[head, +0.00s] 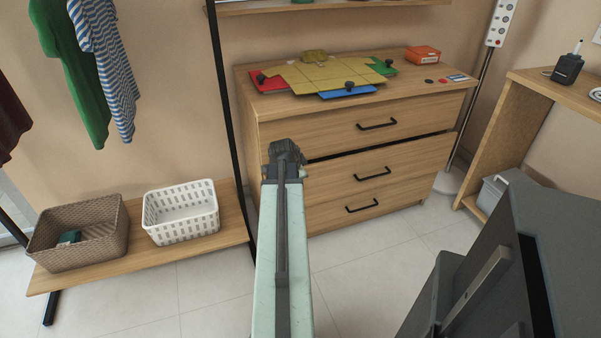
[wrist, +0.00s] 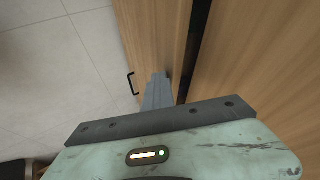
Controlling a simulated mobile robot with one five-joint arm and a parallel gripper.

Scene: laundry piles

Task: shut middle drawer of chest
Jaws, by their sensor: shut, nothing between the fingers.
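The wooden chest (head: 245,115) has three drawers with black bar handles. The middle drawer (head: 410,160) stands slightly out, with a dark gap along its top edge below the top drawer (head: 330,135). My gripper (head: 288,155) is in front of the chest's left part in the head view, its fingers mostly hidden by the wrist. In the wrist view the gripper (wrist: 159,80) is shut and empty, its tips over a wooden front beside the dark gap (wrist: 192,45). I cannot tell whether they touch it. A black handle (wrist: 132,83) shows left of the fingers.
A folding board (head: 310,75), coloured pieces and an orange box (head: 423,55) lie on the chest top. A clothes rack with a low shelf (head: 170,258) holding a brown basket (head: 80,245) and a white basket (head: 180,212) stands left. A wooden desk (head: 525,110) stands right.

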